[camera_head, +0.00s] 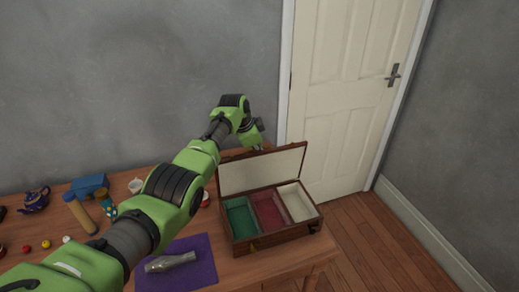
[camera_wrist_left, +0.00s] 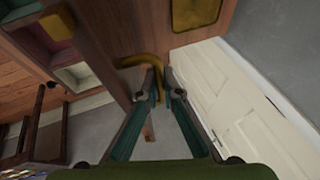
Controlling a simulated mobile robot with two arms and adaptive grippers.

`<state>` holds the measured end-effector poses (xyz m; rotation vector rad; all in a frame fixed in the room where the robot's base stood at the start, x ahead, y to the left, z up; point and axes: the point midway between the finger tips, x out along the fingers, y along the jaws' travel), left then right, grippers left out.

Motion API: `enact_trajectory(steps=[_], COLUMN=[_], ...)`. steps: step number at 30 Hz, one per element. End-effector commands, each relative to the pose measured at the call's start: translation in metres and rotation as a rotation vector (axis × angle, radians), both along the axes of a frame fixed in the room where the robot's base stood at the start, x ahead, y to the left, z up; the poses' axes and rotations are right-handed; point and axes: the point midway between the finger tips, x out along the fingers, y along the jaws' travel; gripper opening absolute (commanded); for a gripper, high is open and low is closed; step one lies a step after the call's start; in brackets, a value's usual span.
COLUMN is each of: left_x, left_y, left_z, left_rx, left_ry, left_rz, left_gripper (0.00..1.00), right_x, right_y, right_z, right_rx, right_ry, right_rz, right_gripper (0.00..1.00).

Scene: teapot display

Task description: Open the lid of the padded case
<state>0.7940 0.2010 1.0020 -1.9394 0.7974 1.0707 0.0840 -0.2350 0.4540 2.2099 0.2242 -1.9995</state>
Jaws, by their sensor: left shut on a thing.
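The padded case (camera_head: 280,238) is a brown wooden box at the right end of the table. Its lid (camera_head: 262,171) stands raised along the back edge, showing a pale lining. Inside are a green, a dark red and a cream padded compartment. My left gripper (camera_head: 259,146) is behind the lid's top edge, small and partly hidden in the head view. In the left wrist view, my left gripper (camera_wrist_left: 159,88) is shut on a curved brass handle (camera_wrist_left: 148,62) beside the lid's wooden face (camera_wrist_left: 125,30). My right gripper is in neither view.
A purple cloth (camera_head: 205,272) with a grey vase-like object (camera_head: 170,262) lies left of the case. A white door (camera_head: 340,90) is behind.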

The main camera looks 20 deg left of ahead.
Motion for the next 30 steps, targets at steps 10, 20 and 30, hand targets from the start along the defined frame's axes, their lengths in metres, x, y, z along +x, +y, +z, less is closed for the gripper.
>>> enact_trajectory(steps=[10,20,30], left_x=[0.0100,0.0077,0.0045], left_y=[0.0124,0.0126,0.0133], left_z=[0.0085,0.0035,0.0058], left_rx=[0.023,0.023,0.021], left_ry=[-0.043,-0.034,-0.032], left_rz=[0.013,0.015,0.016], left_gripper=[0.14,0.14,0.14], right_x=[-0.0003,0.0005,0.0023], right_y=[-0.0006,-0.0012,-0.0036], right_z=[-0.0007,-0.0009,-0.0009], right_rx=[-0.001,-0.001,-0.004], right_ry=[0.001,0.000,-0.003], right_rz=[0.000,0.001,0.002], right_gripper=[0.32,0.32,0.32])
